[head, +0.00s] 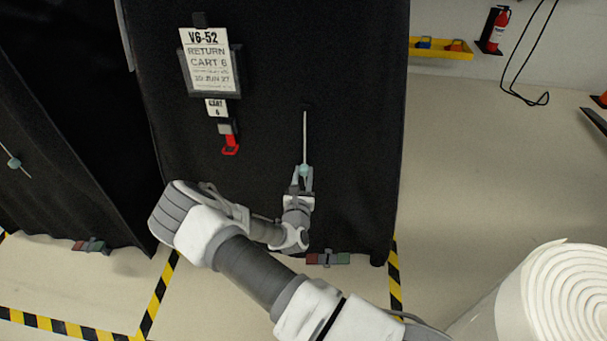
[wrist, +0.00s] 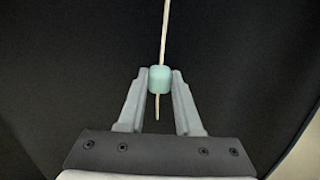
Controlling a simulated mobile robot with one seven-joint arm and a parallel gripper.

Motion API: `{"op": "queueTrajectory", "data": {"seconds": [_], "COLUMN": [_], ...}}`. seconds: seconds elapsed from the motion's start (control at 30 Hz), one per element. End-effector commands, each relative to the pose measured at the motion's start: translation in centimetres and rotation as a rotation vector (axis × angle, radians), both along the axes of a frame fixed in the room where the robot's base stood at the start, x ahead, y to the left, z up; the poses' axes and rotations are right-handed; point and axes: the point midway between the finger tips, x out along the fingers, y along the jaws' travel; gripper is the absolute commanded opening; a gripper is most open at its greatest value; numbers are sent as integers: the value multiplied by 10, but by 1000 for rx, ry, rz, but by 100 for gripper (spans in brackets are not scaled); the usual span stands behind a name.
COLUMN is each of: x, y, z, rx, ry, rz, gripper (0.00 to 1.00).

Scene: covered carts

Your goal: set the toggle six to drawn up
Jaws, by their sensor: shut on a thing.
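The black covered cart with the sign reading RETURN CART 6 (head: 209,62) stands in front of me. A pale cord (head: 305,135) hangs down its black cover (head: 350,130), and a light teal toggle (head: 304,170) sits on the cord near its lower end. My gripper (head: 303,177) is shut on the toggle. In the wrist view the toggle (wrist: 160,79) is between the two fingertips (wrist: 160,82), with cord above it and a short cord tail below it.
A red tag (head: 231,145) hangs below the sign. Another covered cart with its own toggle (head: 14,163) stands at the left. A red and green block (head: 328,259) lies at the cover's bottom edge.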

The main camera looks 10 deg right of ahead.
Motion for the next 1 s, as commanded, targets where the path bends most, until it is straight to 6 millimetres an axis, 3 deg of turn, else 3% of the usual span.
{"op": "queueTrajectory", "data": {"seconds": [0.27,1.0], "x": [-1,0], "y": [0,0], "z": [11,101], "rx": [1,1], "ry": [2,-1], "rz": [-1,0], "gripper": [0,0]}}
